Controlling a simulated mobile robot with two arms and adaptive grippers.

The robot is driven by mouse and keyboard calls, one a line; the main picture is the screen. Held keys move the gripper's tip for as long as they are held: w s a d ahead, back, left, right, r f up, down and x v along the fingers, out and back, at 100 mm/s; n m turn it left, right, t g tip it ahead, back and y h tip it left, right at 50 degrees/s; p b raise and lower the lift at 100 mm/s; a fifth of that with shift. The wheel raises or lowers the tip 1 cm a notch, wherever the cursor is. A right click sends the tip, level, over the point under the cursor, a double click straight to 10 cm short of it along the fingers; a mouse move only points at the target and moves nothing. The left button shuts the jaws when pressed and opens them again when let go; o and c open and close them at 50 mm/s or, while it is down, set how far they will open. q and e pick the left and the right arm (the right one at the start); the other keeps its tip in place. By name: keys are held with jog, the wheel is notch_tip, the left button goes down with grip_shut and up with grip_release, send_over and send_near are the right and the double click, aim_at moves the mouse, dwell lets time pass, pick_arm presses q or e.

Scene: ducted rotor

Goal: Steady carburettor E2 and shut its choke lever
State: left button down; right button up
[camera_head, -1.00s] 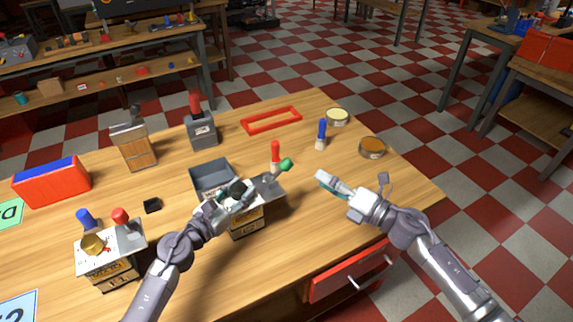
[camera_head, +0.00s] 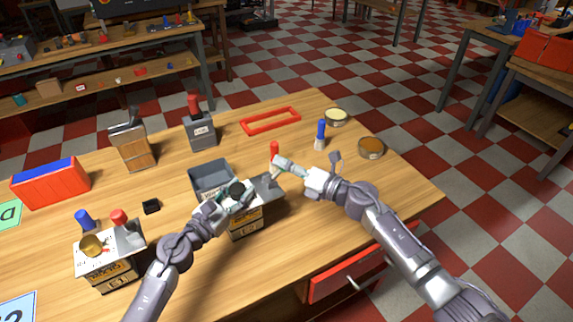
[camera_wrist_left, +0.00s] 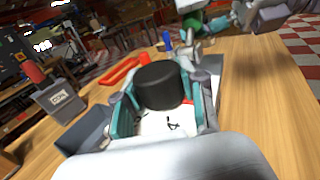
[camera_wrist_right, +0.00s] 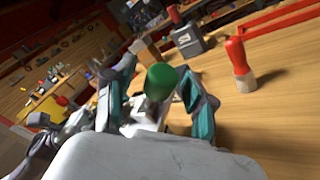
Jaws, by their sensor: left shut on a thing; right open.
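Carburettor E2 (camera_head: 246,222) stands on the table, a boxy body with a pale top plate. My left gripper (camera_head: 236,192) is shut on the black round knob on its top; the knob (camera_wrist_left: 160,86) shows between the teal fingers in the left wrist view. The choke lever's green knob (camera_wrist_right: 161,80) lies between the open fingers of my right gripper (camera_wrist_right: 160,88) in the right wrist view; I cannot tell whether they touch it. In the head view my right gripper (camera_head: 280,163) covers the green knob.
A grey tray (camera_head: 210,177) is behind E2. Carburettor E1 (camera_head: 110,258) stands at the left. The front-right tabletop is clear.

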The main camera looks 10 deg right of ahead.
grip_shut()
dwell(0.3)
jog(key=shift+r, duration=0.1)
jog(key=shift+s+a+r+n+g+h, duration=0.1)
jog(key=shift+a+r+n+g+h, duration=0.15)
jog(key=shift+n, duration=0.35)
jog(key=shift+a+r+n+g+h, duration=0.15)
jog(key=shift+r+n+h, duration=0.2)
jog(key=shift+n, duration=0.25)
jog(key=shift+s+a+r+n+h, duration=0.1)
jog(key=shift+s+a+n+h, duration=0.2)
jog(key=shift+n, duration=0.4)
jog(key=shift+w+a, duration=0.1)
grip_release()
